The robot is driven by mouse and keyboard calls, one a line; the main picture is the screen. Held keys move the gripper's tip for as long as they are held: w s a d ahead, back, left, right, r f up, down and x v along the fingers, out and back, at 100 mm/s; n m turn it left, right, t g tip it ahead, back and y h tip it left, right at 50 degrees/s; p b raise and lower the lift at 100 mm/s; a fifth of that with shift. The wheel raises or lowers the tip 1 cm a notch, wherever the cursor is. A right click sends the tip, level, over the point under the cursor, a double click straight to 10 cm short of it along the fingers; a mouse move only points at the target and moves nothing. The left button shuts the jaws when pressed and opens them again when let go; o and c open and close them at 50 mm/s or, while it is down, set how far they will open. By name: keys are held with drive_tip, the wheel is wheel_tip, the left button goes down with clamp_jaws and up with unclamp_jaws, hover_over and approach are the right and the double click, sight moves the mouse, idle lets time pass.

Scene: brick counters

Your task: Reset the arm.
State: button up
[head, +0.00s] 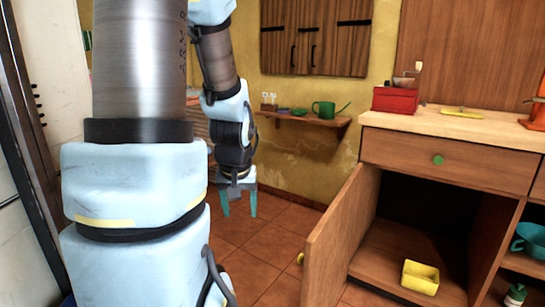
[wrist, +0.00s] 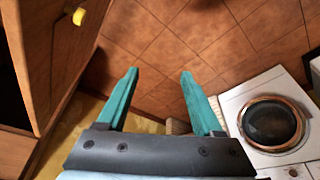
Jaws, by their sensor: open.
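My arm, in pale blue and grey metal, fills the left and centre of the head view. My gripper (head: 239,203) hangs at its end, pointing down over the tiled floor, left of the open cabinet door. In the wrist view my gripper (wrist: 158,88) shows two teal fingers spread wide apart.
The open cabinet door (head: 339,240) juts out right of my gripper; it also shows in the wrist view (wrist: 62,45). A yellow container (head: 420,277) sits inside the cabinet. A wall shelf (head: 305,118) holds a green watering can (head: 324,109). A white washing machine (wrist: 265,115) stands at right in the wrist view.

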drive_tip(key=s+d+m+g, duration=0.1)
drive_tip(key=s+g, duration=0.1)
drive_tip(key=s, duration=0.6)
wheel_tip(320, 180, up, 20)
drive_tip(key=p, duration=1.9)
drive_tip(key=shift+w+p, duration=0.35)
drive_tip(key=shift+w, duration=0.1)
drive_tip(key=shift+d, duration=0.1)
